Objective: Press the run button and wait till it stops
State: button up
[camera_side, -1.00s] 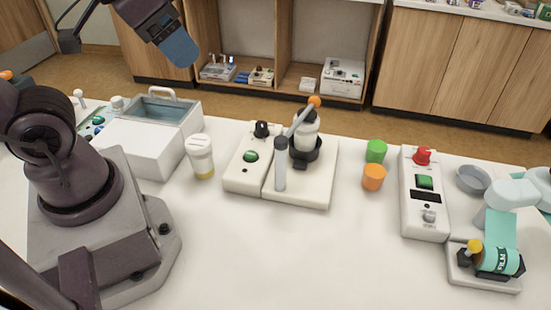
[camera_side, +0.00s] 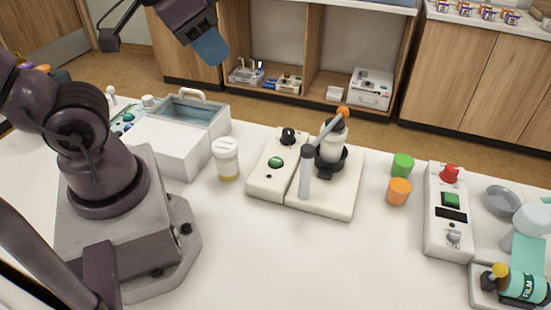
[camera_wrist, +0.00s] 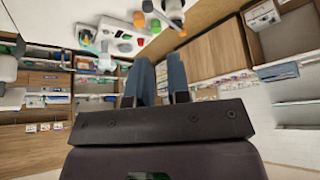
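Several green buttons show in the side view, and I cannot read which is the run button. One green button (camera_side: 276,163) is on a white unit with a black knob (camera_side: 288,136), beside a stand holding a white bottle (camera_side: 331,140) under an orange-tipped lever (camera_side: 343,112). Another green button (camera_side: 451,200) is on a white control box (camera_side: 446,232) with a red knob (camera_side: 449,173) and a dark display. A third sits at far left (camera_side: 128,117). My gripper (camera_side: 212,48) is raised at the upper left, away from them. In the wrist view its blue fingers (camera_wrist: 160,85) are apart and empty.
A white bath (camera_side: 178,150), a yellow-bottomed jar (camera_side: 227,160), green (camera_side: 402,165) and orange (camera_side: 399,192) cups, a grey bowl (camera_side: 502,200) and a teal film roll (camera_side: 525,284) stand on the white table (camera_side: 330,265). The front middle is clear.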

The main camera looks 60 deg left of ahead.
grip_shut()
dwell(0.8)
dwell(0.5)
jog(key=w+a+f+n+h, duration=0.3)
jog(key=w+f+n, duration=0.3)
jog(key=f+n, duration=0.3)
jog(key=w+a+f+n+t+h, duration=0.1)
jog(key=w+a+f+n+h, duration=0.1)
jog(key=w+f+n, duration=0.4)
notch_tip(320, 180, down, 4)
jog(key=a+n, duration=0.1)
jog(key=n, duration=0.3)
jog(key=shift+w+a+t+h, duration=0.25)
jog(key=shift+w+t+h, duration=0.05)
jog(key=shift+w+h, duration=0.1)
